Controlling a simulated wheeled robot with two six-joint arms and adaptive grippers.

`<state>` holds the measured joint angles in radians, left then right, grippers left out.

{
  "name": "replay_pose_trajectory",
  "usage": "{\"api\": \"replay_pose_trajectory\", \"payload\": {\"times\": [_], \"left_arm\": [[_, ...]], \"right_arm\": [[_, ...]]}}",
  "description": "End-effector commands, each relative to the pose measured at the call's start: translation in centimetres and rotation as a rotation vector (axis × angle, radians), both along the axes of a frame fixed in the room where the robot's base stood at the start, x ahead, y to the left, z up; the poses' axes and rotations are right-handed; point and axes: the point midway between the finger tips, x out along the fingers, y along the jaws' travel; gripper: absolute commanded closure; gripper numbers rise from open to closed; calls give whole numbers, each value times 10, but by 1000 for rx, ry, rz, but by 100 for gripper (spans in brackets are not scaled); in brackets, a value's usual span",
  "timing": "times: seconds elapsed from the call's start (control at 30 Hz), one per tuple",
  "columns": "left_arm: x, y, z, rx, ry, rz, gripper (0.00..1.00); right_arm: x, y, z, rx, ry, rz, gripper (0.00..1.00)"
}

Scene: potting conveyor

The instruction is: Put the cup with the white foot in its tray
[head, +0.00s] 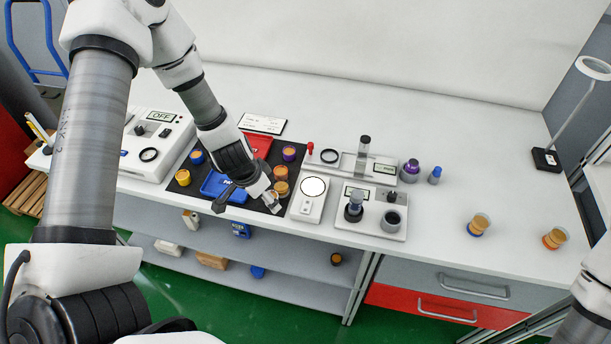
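My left gripper (246,192) is over the front of the black mat (238,205), above the right side of a blue tray (214,186). Its fingertips are small and partly hidden, so I cannot tell whether it is open or shut. A small pale piece (273,204) shows at its right fingertip; I cannot tell whether it is a finger or a cup's white foot. A red tray (258,144) lies behind. No white foot shows clearly. My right gripper is out of view.
A yellow cup (183,177) and a blue one (197,157) stand at the mat's left. A white scale-like device (308,205) and an instrument stand (372,229) are to the right. Two amber cups, blue-footed (479,223) and orange-footed (555,238), stand on open counter.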

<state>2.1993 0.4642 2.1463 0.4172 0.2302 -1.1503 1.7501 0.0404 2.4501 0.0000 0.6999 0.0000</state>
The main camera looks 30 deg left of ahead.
Motion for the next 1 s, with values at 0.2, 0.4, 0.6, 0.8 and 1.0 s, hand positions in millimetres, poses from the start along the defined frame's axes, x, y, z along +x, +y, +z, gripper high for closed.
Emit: {"api": "replay_pose_trajectory", "payload": {"times": [0.2,0.4,0.6,0.8,1.0], "left_arm": [[41,14,45,-53,-107,-94,26],[49,11,21,-53,-112,-108,26],[59,8,2,-51,-111,-107,26],[72,3,-26,-52,-111,-106,26],[74,2,-23,-52,-111,-106,26]], "right_arm": [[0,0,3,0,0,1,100],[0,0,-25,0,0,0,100],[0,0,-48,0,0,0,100],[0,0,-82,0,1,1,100],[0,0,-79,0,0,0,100]]}}
